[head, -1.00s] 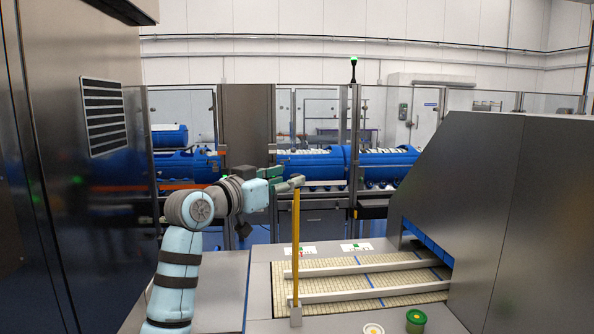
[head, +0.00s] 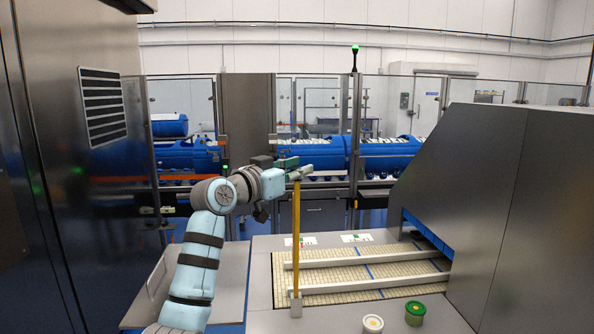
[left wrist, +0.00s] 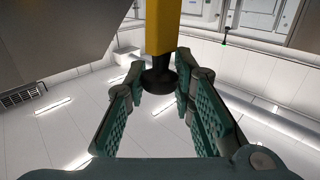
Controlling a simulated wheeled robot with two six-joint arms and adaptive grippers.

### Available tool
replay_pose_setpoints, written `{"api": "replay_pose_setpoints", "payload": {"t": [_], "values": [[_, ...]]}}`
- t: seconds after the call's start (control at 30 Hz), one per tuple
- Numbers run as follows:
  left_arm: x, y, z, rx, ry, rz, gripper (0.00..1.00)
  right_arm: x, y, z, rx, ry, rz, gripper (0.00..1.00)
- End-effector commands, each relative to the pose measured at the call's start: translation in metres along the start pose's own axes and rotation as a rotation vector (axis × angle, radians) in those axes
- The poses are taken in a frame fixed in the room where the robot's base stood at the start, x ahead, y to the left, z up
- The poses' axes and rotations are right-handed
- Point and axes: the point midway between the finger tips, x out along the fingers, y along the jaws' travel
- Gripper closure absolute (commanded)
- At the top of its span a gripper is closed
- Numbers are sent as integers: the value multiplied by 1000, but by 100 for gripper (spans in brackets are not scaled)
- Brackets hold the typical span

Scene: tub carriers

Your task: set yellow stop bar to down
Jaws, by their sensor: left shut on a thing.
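The yellow stop bar (head: 296,235) stands upright at the front left corner of the conveyor, its foot in a small grey bracket (head: 296,306). My left gripper (head: 299,174) is at the bar's top end. In the left wrist view the yellow bar (left wrist: 162,25) ends in a dark round knob (left wrist: 158,81) between the two fingers of my left gripper (left wrist: 157,84). The gripper is shut on this end of the bar, though the finger contact is hard to make out. My right gripper is not in view.
A beige conveyor (head: 350,273) with two pale rails runs under a grey metal hood (head: 500,200) at the right. A tall steel cabinet (head: 60,200) is at the left.

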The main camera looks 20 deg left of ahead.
Motion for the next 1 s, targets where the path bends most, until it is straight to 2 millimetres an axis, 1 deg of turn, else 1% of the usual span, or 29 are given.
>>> {"api": "replay_pose_setpoints", "payload": {"t": [0.07,0.13,0.23,0.33,0.43,0.67,0.7,0.77,0.8,1.0], "values": [[1,-1,0,-1,-3,2,100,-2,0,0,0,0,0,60],[7,-5,-3,-1,-5,6,100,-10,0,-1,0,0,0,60],[20,-17,-8,-1,-5,10,100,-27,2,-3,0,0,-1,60],[29,-28,-7,-2,-2,5,100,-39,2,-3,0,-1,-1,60],[33,-33,-5,-2,1,-1,100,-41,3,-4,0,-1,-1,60],[33,-33,-2,-1,3,-1,100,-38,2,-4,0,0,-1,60],[33,-33,-2,-1,3,-1,74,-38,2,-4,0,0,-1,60],[33,-33,-2,-1,2,-1,64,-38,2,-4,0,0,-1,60],[33,-33,-2,-1,2,-1,58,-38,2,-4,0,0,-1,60],[33,-33,-1,-1,1,-1,57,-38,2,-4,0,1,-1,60]]}}
